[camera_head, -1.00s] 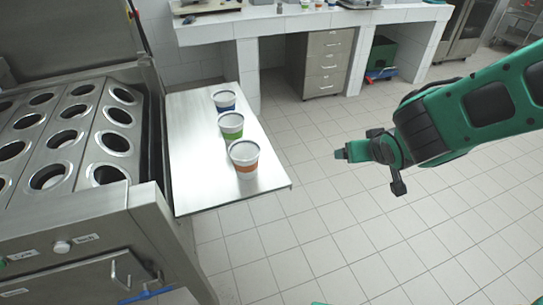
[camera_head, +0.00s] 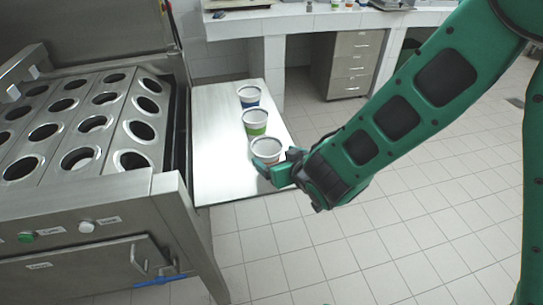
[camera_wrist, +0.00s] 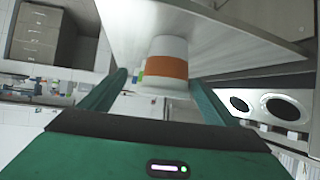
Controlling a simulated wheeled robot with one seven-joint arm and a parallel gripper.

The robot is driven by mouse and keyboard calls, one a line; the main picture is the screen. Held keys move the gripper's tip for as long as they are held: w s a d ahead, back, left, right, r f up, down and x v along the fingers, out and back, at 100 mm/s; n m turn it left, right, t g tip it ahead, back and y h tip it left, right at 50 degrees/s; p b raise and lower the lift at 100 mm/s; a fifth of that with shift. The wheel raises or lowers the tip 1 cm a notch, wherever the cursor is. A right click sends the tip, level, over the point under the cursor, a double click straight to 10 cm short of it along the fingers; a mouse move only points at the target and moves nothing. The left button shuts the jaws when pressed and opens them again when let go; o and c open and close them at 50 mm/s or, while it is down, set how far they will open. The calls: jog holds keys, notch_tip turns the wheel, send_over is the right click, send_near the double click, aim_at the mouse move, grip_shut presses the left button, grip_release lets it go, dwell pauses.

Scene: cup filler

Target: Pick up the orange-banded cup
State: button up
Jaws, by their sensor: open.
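The orange-banded cup (camera_wrist: 167,66) is white with a wide orange band and stands on the metal shelf (camera_head: 222,150). In the head view its white rim (camera_head: 265,149) shows, while its band is mostly hidden behind my gripper (camera_head: 276,172). In the wrist view the cup shows ahead, between the two green fingers (camera_wrist: 152,92). I cannot tell whether either finger touches it. A green-banded cup (camera_head: 255,125) and a blue-banded cup (camera_head: 249,98) stand behind it in a row.
The metal machine (camera_head: 88,128) with several round holes stands left of the shelf. A white counter (camera_head: 300,24) with a drawer unit (camera_head: 352,64) is at the back. The tiled floor right of the shelf is clear.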

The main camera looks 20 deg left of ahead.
jog(key=shift+s+a+x, duration=0.15)
jog(key=shift+x, duration=1.15)
jog(key=shift+s+a+x, duration=0.1)
jog(key=shift+x, duration=1.2)
jog(key=c, duration=1.1)
